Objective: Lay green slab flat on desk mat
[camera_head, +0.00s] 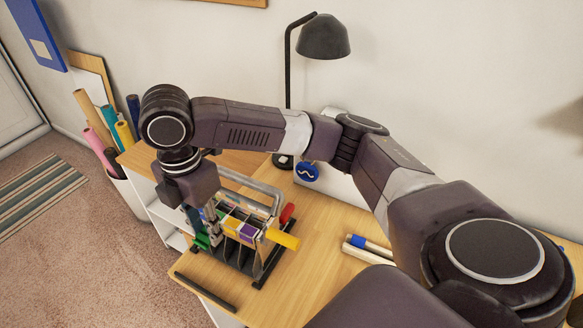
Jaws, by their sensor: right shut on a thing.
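My right gripper (212,222) points down at the left end of a dark rack (262,268) on the wooden desk. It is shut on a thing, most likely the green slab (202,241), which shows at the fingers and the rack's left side. The fingers and wrist hide part of the slab. I cannot tell whether it still touches the rack. I cannot make out a desk mat. My left gripper is not in view.
Purple, yellow and other coloured pieces (247,232) stand in the rack. A yellow piece (283,239) and a red piece (287,213) stick out at its right. A black lamp (323,38) stands behind. A dark strip (205,292) lies at the desk's front left; rolls (365,245) lie right.

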